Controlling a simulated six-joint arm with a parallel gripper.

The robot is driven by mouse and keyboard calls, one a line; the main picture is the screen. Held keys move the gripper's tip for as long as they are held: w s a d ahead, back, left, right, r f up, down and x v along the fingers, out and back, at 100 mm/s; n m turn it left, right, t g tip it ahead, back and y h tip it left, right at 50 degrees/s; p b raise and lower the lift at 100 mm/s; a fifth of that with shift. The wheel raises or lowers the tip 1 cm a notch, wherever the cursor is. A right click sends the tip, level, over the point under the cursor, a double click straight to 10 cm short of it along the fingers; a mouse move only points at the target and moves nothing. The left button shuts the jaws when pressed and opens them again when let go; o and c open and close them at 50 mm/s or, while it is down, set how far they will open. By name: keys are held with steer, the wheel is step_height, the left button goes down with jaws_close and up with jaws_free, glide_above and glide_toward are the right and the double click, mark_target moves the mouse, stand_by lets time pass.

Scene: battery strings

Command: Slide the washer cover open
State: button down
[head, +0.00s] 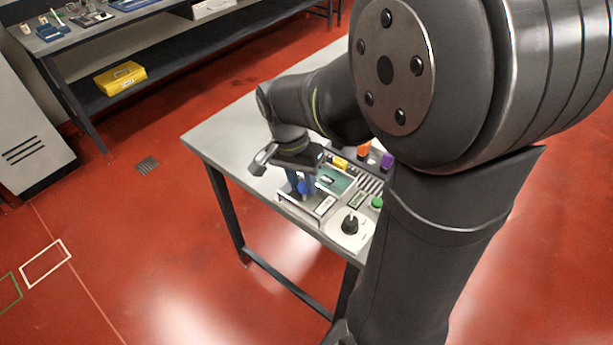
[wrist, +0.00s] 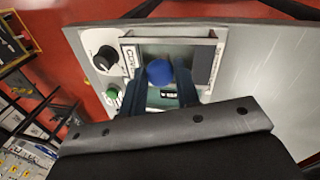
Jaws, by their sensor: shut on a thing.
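The blue round knob (wrist: 159,72) of the washer cover stands between the two fingers of my gripper (wrist: 160,88) in the wrist view. My gripper is shut on it. In the head view the knob (head: 303,187) shows as a small blue spot between the fingers. The knob sits at a light-framed station (wrist: 172,34) with a white label beginning "COV" (wrist: 128,57) on its left side. A teal surface with a small dark label (wrist: 168,94) shows below the knob. My fingers hide part of the cover, so I cannot tell how far open it is.
A black dial (wrist: 105,57) on a white plate and a green button (wrist: 113,92) lie left of the station. In the head view, orange (head: 364,147) and purple (head: 387,160) items stand behind it. The grey table (head: 225,132) is bare at its left end.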

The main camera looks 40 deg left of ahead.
steer(key=shift+s, duration=0.2)
steer(key=c, duration=1.1)
jaws_free()
steer(key=a+r, duration=0.3)
steer(key=r, duration=1.4)
steer(key=shift+s+a, duration=0.15)
steer(key=shift+s, duration=0.2)
steer(key=d+f, duration=0.1)
steer(key=f, duration=0.4)
steer(key=d+f, duration=0.1)
steer(key=f, duration=0.5)
steer(key=w+d+f, duration=0.1)
steer(key=f, duration=0.5)
steer(key=shift+d+f, duration=0.1)
steer(key=shift+d, duration=0.1)
